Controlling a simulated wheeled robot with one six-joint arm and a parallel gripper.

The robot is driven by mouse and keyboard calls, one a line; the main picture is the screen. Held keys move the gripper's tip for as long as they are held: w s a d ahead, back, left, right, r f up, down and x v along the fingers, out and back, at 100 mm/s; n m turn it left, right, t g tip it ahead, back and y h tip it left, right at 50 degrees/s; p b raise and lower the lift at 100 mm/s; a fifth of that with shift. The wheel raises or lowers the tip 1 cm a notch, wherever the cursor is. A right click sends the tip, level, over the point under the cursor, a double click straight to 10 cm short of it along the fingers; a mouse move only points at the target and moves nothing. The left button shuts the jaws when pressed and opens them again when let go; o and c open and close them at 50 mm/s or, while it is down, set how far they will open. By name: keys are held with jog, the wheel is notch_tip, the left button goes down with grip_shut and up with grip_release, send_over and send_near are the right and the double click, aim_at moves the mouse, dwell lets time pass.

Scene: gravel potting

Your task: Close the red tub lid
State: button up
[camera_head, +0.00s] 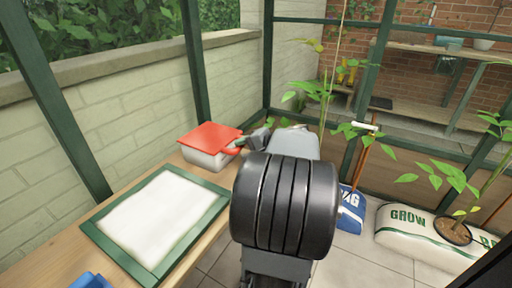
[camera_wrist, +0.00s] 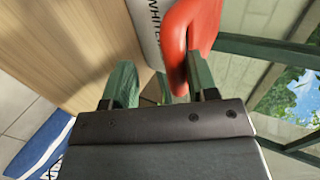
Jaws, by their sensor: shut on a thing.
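The red lid (camera_head: 209,136) lies over the top of the white tub (camera_head: 205,159) at the far end of the bench. It looks nearly flat, and I cannot tell whether it is pressed fully home. My gripper (camera_head: 239,143) is at the lid's right edge, with its green-grey fingers around that edge. In the wrist view, the red lid (camera_wrist: 191,28) comes down against the right finger, and my gripper (camera_wrist: 160,80) is shut on it. The tub's white wall with dark lettering (camera_wrist: 145,25) shows beside the lid. My arm hides part of the bench to the right.
A green-framed tray (camera_head: 105,233) with a white surface lies on the wooden bench (camera_head: 60,247) in front of the tub. A blue object (camera_head: 90,281) sits at the near edge. Green frame posts and a block wall (camera_head: 140,95) stand behind. Plants and bags (camera_head: 408,228) are right.

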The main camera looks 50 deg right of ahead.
jog(key=p+v, duration=0.4)
jog(key=v, duration=0.9)
jog(key=shift+s+r+p, duration=0.15)
jog(key=shift+s+p, duration=0.15)
jog(key=shift+p, duration=0.1)
jog(key=w+a+r+n+g+h+p, duration=0.1)
jog(key=a+r+n+g+p, duration=0.3)
jog(key=a+r+p, duration=0.9)
jog(key=w+a+r+n+g+h+p, duration=0.1)
jog(key=w+a+r+n+g+p, duration=0.2)
jog(key=a+r+n+p, duration=0.8)
jog(key=a+r+g+p, duration=0.1)
jog(key=a+p, duration=0.5)
jog(key=p, duration=0.6)
jog(key=shift+w+r+h, duration=0.2)
jog(key=shift+r+h, duration=0.1)
jog(key=shift+r, duration=0.55)
